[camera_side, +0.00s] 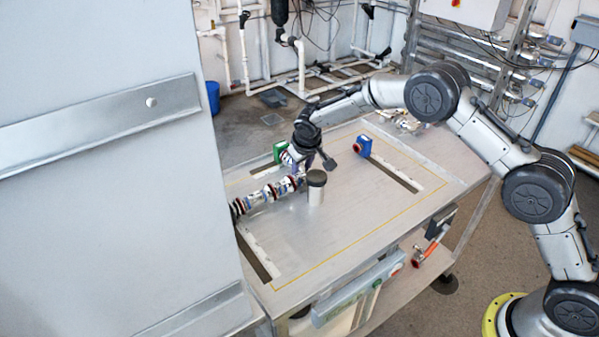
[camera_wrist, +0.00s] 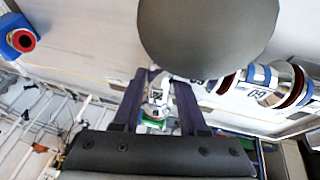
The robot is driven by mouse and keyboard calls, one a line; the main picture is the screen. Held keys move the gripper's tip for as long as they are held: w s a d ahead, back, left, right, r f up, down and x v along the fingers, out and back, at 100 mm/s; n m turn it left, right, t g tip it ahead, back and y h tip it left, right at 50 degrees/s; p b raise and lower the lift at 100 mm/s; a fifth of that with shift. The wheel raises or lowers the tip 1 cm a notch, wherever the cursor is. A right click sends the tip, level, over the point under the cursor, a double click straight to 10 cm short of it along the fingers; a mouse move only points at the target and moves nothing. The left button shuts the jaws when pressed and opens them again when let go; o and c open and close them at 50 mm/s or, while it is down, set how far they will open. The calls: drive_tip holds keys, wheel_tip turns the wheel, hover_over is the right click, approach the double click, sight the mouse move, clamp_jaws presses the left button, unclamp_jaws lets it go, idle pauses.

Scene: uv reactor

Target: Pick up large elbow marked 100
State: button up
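My gripper (camera_side: 309,160) is over the table in the side view, just behind the metal cylinder with a dark cap (camera_side: 316,190). In the wrist view its two dark fingers (camera_wrist: 157,80) are apart, so it is open. A silvery, curved pipe piece (camera_wrist: 158,94) with a small dark mark shows between the fingers. I cannot read a 100 on it, nor tell whether it lies in the grip or beyond it. In the side view the arm mostly hides that spot. A row of silvery pipe pieces with red and blue rings (camera_side: 266,195) lies left of the cylinder.
The dark cap (camera_wrist: 208,38) looms large in the wrist view, close to the fingers. A blue block with a red face (camera_side: 363,146) and a green block (camera_side: 280,151) stand toward the table's back. The table's front right (camera_side: 370,220) is clear. A large grey panel stands at left.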

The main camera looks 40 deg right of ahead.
clamp_jaws()
drive_tip(key=shift+r, duration=0.1)
drive_tip(key=shift+w+r, duration=0.1)
drive_tip(key=shift+r, duration=0.05)
